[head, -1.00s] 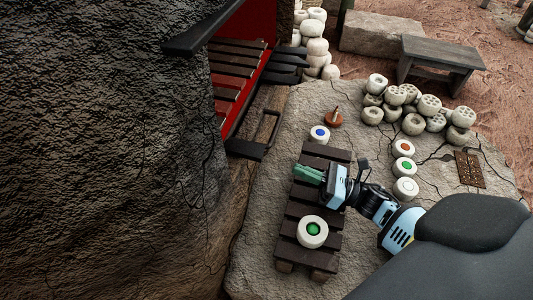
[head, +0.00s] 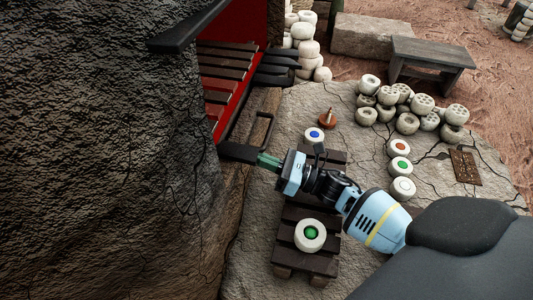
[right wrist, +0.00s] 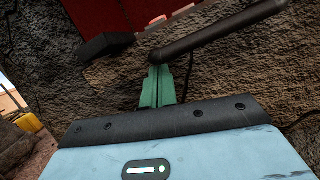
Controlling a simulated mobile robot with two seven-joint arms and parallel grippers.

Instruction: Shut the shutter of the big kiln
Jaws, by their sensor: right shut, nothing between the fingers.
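The big kiln (head: 90,150) is a dark, cracked mud mass filling the left of the head view. Its mouth is open, showing a red inside (head: 252,40) and a rack of dark slats (head: 225,62). A dark bar (head: 190,30) juts out above the mouth; I cannot tell which part is the shutter. A dark handle (head: 262,130) stands at the mouth's lower edge, with a dark block (head: 238,152) at its near end. My right gripper (head: 268,161) is shut and empty, its green fingertips at this block. In the right wrist view, the fingers (right wrist: 157,85) point at a dark rod (right wrist: 215,32).
A slatted pallet (head: 300,262) lies under my right arm, bearing a white pot with a green centre (head: 310,235). Small white pots (head: 400,165) and stacked pots (head: 420,105) stand on the stone slab (head: 340,105). A bench (head: 430,55) stands behind.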

